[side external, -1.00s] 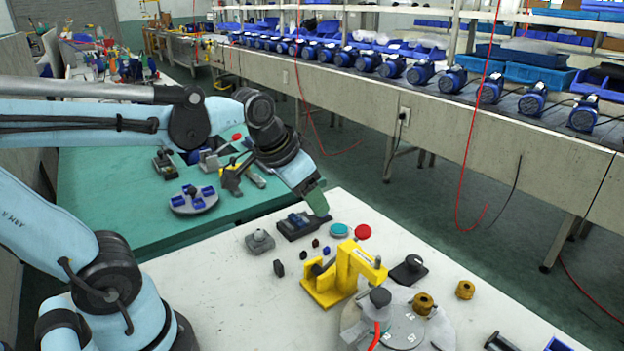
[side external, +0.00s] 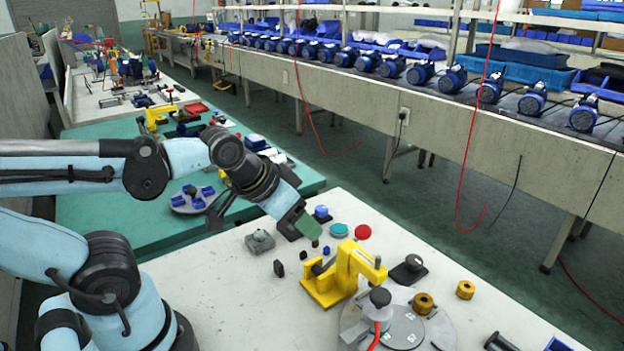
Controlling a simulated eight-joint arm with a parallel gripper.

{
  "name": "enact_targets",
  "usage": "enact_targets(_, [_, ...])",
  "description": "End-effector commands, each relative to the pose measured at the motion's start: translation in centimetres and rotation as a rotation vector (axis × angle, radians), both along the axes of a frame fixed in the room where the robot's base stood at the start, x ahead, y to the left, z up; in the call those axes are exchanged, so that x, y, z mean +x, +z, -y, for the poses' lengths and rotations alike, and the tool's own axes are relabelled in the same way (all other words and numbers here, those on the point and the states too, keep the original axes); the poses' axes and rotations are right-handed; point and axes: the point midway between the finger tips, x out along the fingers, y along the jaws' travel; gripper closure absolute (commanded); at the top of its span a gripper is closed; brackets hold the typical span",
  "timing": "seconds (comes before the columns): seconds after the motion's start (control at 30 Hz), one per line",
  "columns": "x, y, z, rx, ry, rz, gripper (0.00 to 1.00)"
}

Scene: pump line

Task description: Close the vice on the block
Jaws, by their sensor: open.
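A small dark grey vice (side external: 288,229) lies on the white table. A blue block (side external: 321,211) shows at its far right end. My gripper (side external: 308,227), with a green tip, reaches down from the upper left in front of the vice. It hides the vice's middle, so the gap between jaws and block cannot be seen. The gripper is open with nothing visible in it; whether it touches the vice I cannot tell.
A grey block-like part (side external: 260,242) stands left of the vice. Small dark pieces (side external: 279,268), a teal disc (side external: 339,230), a red disc (side external: 363,232) and a yellow clamp stand (side external: 331,283) are close by. A round grey fixture (side external: 405,325) is in front.

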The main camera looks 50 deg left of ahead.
Motion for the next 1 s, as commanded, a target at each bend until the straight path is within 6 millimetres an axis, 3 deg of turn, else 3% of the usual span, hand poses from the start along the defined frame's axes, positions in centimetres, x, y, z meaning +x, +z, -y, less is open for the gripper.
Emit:
enact_targets(0.27, [3.1, 1.3, -2.7, -0.002, 0.081, -0.053, 0.41])
enact_targets(0.47, [6.9, 1.5, -6.5, -0.01, 0.175, -0.12, 0.41])
enact_targets(0.7, [10.7, 0.2, -11.3, -0.026, 0.271, -0.191, 0.41])
enact_targets(1.0, [12.2, -1.2, -13.9, -0.037, 0.317, -0.225, 0.41])
